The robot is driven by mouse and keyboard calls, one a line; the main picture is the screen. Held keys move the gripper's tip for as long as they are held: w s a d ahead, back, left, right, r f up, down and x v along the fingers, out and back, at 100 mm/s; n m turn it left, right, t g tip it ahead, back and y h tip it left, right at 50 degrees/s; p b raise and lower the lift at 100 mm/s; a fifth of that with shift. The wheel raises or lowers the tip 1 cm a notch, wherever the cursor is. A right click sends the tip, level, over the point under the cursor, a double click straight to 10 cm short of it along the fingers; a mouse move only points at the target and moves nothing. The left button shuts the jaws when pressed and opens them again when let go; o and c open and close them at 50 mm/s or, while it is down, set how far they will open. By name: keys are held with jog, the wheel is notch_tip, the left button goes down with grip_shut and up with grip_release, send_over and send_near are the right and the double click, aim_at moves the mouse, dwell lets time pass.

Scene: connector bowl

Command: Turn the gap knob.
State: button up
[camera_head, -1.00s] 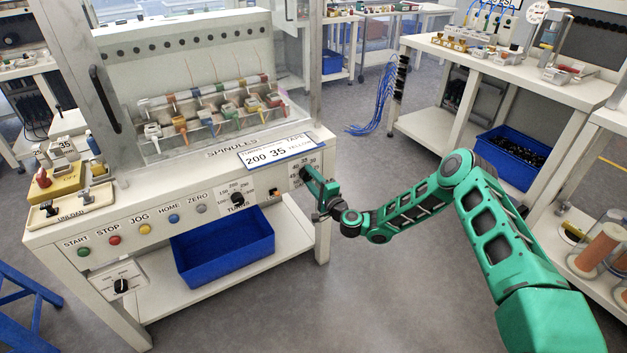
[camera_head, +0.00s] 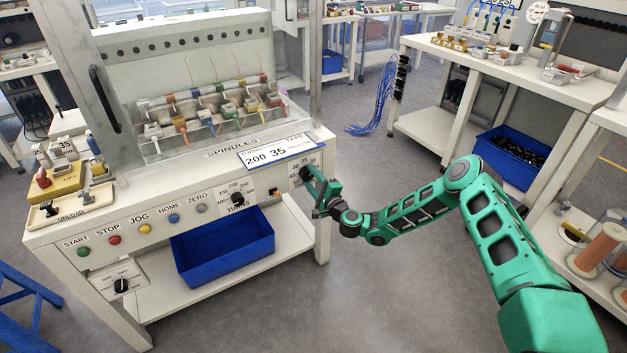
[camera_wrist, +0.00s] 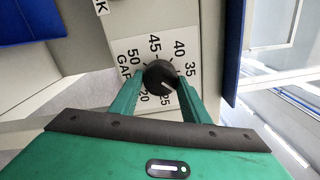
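The gap knob (camera_wrist: 160,76) is a round black dial on a white scale plate (camera_wrist: 128,47) marked GAP, with numbers from 20 to 50. Its white pointer line is turned toward the lower right in the wrist view, near the 25. My gripper (camera_wrist: 159,80) has its two green fingers on either side of the knob, with the tips close to its rim. The fingers look slightly apart from the knob; contact is not clear. In the head view my gripper (camera_head: 308,178) is at the right end of the machine's front panel, partly covering the knob and scale.
The turns knob (camera_head: 238,199) is left of the gap scale on the same panel. A blue bin (camera_head: 222,250) sits on the shelf below. The floor (camera_head: 385,290) right of the machine is clear.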

jog(key=o, duration=0.4)
jog(key=shift+w+d+f, duration=0.1)
jog(key=shift+d+f, duration=0.1)
jog(key=shift+c, duration=0.2)
jog(key=shift+a+r, duration=0.1)
jog(key=shift+s, duration=0.2)
jog(key=v, duration=1)
jog(key=shift+d, duration=0.25)
jog(key=shift+s, duration=0.1)
